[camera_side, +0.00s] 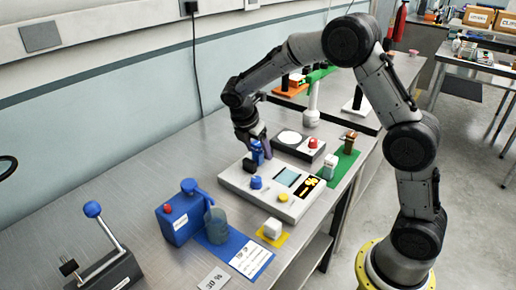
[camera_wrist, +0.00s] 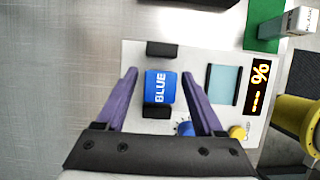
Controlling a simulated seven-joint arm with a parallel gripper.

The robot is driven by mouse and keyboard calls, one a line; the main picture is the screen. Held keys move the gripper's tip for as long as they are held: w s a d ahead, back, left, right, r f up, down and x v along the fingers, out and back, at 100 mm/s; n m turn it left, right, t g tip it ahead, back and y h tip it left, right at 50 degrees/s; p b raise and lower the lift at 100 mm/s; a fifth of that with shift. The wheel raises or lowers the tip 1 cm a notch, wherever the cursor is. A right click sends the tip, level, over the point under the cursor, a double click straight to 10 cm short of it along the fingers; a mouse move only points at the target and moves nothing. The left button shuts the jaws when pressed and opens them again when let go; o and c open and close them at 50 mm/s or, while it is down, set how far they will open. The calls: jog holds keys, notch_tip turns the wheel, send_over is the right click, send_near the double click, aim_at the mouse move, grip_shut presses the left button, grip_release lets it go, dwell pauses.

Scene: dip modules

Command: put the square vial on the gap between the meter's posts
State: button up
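The square vial (camera_wrist: 160,87), blue with the word BLUE on its top, shows between my fingers in the wrist view. It appears to stand in the gap between the meter's two black posts, the upper post (camera_wrist: 161,48) and the lower post (camera_wrist: 157,111), close to the lower one. In the side view the vial (camera_side: 257,153) is partly hidden by my gripper (camera_side: 258,146). My gripper (camera_wrist: 159,73) has its purple fingers apart, one on each side of the vial, with a visible space on both sides. The meter (camera_side: 236,178) is a pale box with a screen. The vial's base is hidden.
A blue knob (camera_side: 256,182) and a yellow button (camera_side: 283,197) are on the meter. A white block (camera_side: 272,228) sits on yellow. A BLANK vial (camera_wrist: 300,20) stands right.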

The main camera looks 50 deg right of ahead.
jog(key=shift+r, duration=0.1)
jog(key=v, duration=1.1)
jog(key=s+r+m+t+y, duration=0.1)
jog(key=s+r+m, duration=0.3)
jog(key=s+r, duration=0.15)
jog(key=s+a+f+m+t+y, duration=0.1)
jog(key=s+a+m+t, duration=0.1)
jog(key=s+m, duration=0.5)
jog(key=s+a+f+m+t+y, duration=0.2)
jog(key=s+m, duration=0.5)
jog(key=s, duration=0.8)
jog(key=shift+s+a+f+t, duration=0.2)
jog(key=shift+s+t, duration=0.1)
